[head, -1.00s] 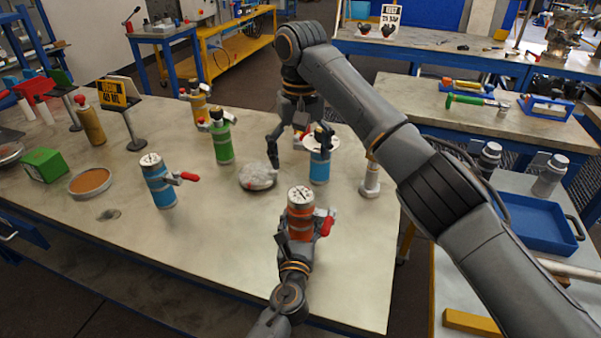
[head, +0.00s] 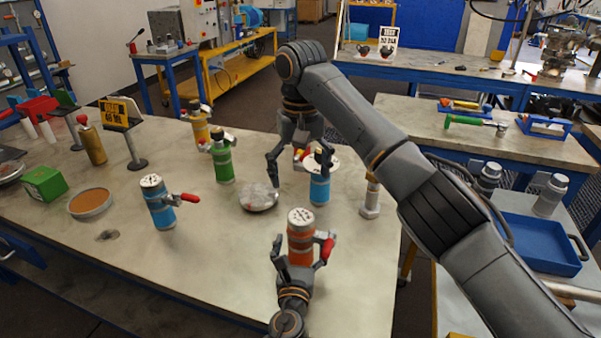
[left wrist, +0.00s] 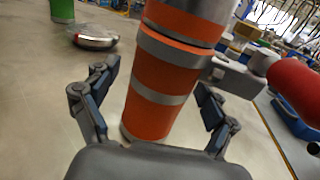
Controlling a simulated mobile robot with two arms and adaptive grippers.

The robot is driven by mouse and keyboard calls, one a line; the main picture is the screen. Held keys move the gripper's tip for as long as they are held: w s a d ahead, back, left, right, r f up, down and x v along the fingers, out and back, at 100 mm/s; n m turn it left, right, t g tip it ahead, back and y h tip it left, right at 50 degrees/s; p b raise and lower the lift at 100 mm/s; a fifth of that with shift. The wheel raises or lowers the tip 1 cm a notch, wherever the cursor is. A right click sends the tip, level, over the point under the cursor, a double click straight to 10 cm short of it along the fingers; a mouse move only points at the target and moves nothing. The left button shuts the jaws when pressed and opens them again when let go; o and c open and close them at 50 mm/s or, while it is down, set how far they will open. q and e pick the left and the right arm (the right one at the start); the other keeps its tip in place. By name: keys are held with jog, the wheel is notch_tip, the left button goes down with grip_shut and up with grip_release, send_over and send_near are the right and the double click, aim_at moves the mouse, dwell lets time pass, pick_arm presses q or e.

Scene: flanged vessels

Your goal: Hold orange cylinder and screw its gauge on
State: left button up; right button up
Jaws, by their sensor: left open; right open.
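The orange cylinder (head: 300,250) stands upright near the table's front edge, with silver bands, a pale top with dark marks and a red-handled valve on its right. My left gripper (head: 303,258) is open on the near side of it. In the left wrist view, the orange cylinder (left wrist: 158,92) stands between the spread fingers, with gaps beside it. My right gripper (head: 297,170) is open and points down, close to a blue cylinder (head: 320,191) with a white disc around its top. A round silver, glassy piece (head: 259,197) lies on the table; I cannot tell whether it is the gauge.
Another blue cylinder (head: 160,208) with a red handle stands at left. A green cylinder (head: 222,165) and a yellow one (head: 200,128) stand farther back.

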pick_arm(q)
jog(key=s, duration=0.7)
jog(key=s+a, duration=0.1)
jog(key=s, duration=0.3)
jog(key=shift+s, duration=0.15)
